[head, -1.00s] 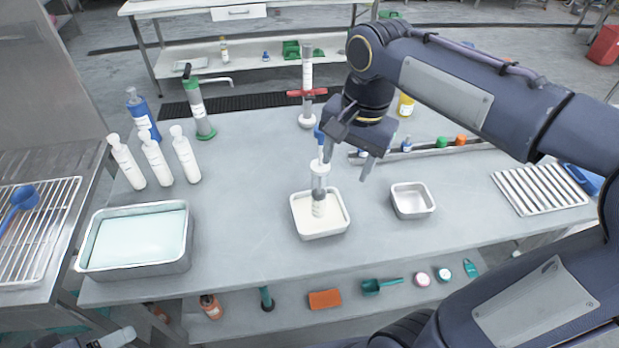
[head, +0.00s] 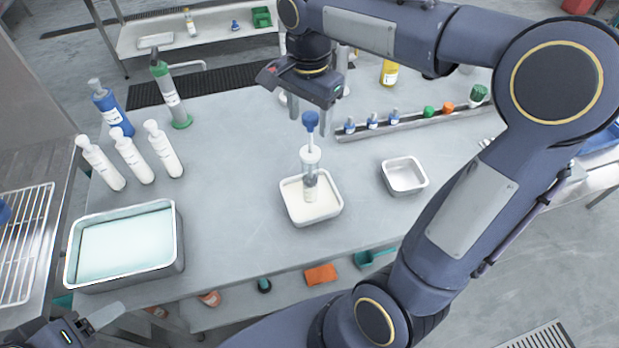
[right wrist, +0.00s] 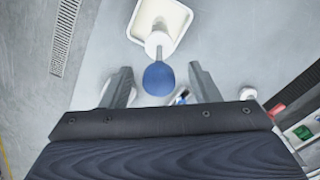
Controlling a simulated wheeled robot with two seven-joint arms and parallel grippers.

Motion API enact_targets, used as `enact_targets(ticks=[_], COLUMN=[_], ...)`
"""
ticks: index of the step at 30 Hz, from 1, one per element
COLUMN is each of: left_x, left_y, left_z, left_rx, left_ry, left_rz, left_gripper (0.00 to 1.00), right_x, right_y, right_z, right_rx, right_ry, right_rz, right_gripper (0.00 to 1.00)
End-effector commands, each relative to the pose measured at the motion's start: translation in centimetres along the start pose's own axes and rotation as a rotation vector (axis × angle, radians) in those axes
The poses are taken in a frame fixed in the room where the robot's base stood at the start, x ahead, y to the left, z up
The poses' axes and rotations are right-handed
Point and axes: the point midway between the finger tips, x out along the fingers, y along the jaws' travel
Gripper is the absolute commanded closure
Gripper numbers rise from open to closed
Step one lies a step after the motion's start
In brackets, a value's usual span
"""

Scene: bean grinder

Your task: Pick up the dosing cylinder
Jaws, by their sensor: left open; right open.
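The dosing cylinder (head: 311,160) stands about upright in a small square tray of pale material (head: 312,207). It has a clear body, a white collar and a blue knob on top. My right gripper (head: 310,102) is open and empty, close above and behind the knob in the head view. In the right wrist view the blue knob (right wrist: 158,79) shows between the two spread fingers (right wrist: 160,73), apart from both; the depth gap is hard to judge. My left gripper (head: 88,322) is open and empty at the lower left, in front of the table.
An empty metal tray (head: 404,175) stands right of the cylinder. A rack of small capped bottles (head: 410,122) lies behind it. White bottles (head: 130,155) and a large tray of pale liquid (head: 125,243) are at left.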

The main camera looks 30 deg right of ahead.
Motion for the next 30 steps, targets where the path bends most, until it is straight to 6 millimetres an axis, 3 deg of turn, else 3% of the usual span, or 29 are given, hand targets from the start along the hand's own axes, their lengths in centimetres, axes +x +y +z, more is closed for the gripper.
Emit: enact_targets(ticks=[7, 16, 28, 30], left_x=[-0.5, -0.5, -0.5, -0.5], left_y=[0.2, 0.2, 0.2, 0.2], left_z=[-0.2, -0.2, -0.2, -0.2], left_rx=[0.0, 0.0, 0.0, 0.0], left_ry=[0.0, 0.0, 0.0, 0.0], left_rz=[0.0, 0.0, 0.0, 0.0], left_gripper=[0.39, 0.39, 0.39, 0.39], right_x=[3.4, 3.8, 3.8, 3.8], right_y=[0.2, 0.2, 0.2, 0.2], right_z=[-0.3, -0.3, -0.3, -0.3], right_rx=[-0.001, 0.0, 0.0, 0.0], right_ry=[0.0, 0.0, 0.0, 0.0], right_rz=[0.004, 0.0, 0.0, 0.0], right_gripper=[0.44, 0.46, 0.98, 1.0])
